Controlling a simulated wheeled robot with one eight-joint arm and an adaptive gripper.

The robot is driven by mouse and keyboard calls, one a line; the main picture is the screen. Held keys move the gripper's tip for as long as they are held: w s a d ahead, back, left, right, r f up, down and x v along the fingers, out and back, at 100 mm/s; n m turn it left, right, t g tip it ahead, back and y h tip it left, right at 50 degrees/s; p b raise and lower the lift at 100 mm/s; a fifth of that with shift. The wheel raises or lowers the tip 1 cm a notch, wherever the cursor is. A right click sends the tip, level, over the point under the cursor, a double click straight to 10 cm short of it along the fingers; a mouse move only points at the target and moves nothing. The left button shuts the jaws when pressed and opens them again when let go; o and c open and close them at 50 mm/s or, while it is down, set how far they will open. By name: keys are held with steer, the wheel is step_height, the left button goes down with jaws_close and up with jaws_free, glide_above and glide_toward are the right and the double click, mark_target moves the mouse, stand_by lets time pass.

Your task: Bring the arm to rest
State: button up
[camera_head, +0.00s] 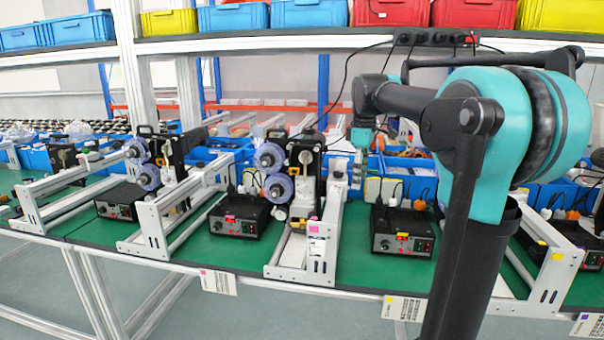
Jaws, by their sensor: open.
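My arm stands at the right of the head view, teal and black. Its forearm reaches left, and the wrist bends down in front of the shelf. My gripper (357,176) is small at the end of the wrist and hangs downward over the green bench (265,262), near a metal frame. It is open, and I see nothing held in it. The fingertips are hard to make out against the clutter behind them.
Coder machines with blue-purple rolls (279,187) stand in a row on silver frames (151,232). Black control boxes (402,230) sit between them. Blue bins (412,178) line the back. An upper shelf (240,43) carries coloured crates, with cables hanging from a power strip (436,38).

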steer(key=s+d+f+m+t, duration=0.1)
steer(key=s+f+m, duration=0.5)
steer(key=s+f, duration=0.6)
steer(key=s+d+f+m+t, duration=0.1)
steer(key=s+f+m+t, duration=0.1)
steer(key=s+f+m, duration=0.5)
steer(key=s+f, duration=0.5)
steer(key=f, duration=0.6)
steer(key=shift+s+f, duration=0.4)
